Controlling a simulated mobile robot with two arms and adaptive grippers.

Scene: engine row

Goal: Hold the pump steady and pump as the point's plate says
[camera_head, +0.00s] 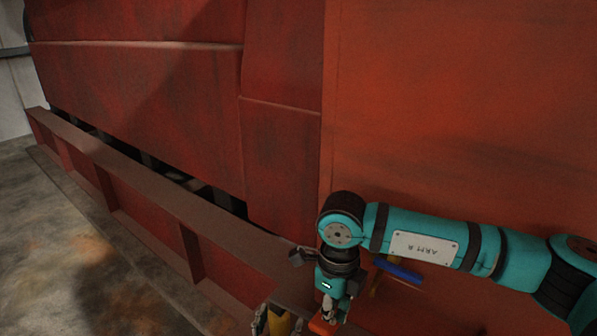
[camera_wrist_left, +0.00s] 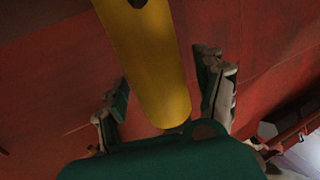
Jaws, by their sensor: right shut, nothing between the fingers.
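My left gripper (camera_wrist_left: 165,90) is open, with one finger on each side of the cylinder and a visible gap on both sides. In the head view only a small part of that gripper (camera_head: 262,320) shows. My right gripper (camera_head: 335,309) is shut and empty, pointing down just right of the pump, over a small orange-red piece (camera_head: 322,326). The point's plate is not readable in either view.
A large red engine wall (camera_head: 450,110) fills the back. A blue handle (camera_head: 399,270) on a yellowish stem sits behind my right arm. A red ledge (camera_head: 150,195) runs along the engine's foot at left, with bare stained floor (camera_head: 50,250) beside it.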

